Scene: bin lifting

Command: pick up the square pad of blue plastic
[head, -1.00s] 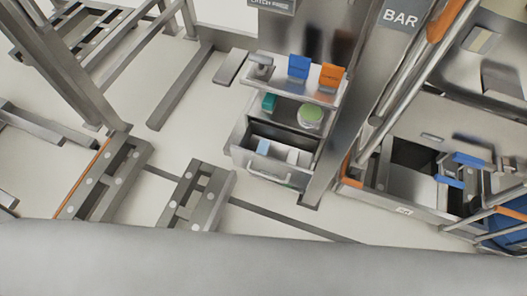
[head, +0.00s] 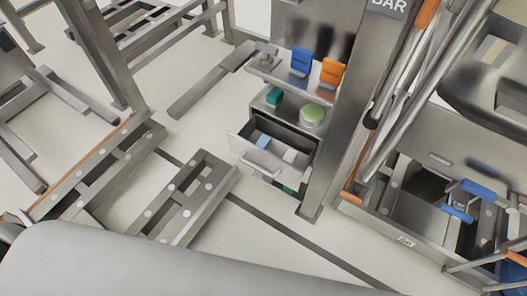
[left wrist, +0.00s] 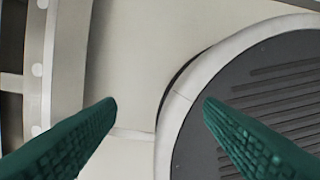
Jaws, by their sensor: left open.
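In the head view, a pale blue square piece (head: 263,142) lies in the open drawer (head: 246,146) of a small metal cabinet. A darker blue upright item (head: 301,62) stands on the cabinet's top shelf; I cannot tell from the picture which of the two is the blue plastic pad. My left gripper (left wrist: 157,102) shows in the left wrist view with two green ridged fingers, open and empty. No blue piece shows between or near them. Neither gripper shows in the head view.
An orange item (head: 332,72) stands beside the dark blue one. A teal block (head: 274,96) and a green round item (head: 312,114) sit on the shelf below. A white piece (head: 291,156) shares the drawer. Metal frames (head: 187,200) lie on the floor; a post (head: 338,130) stands right of the cabinet.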

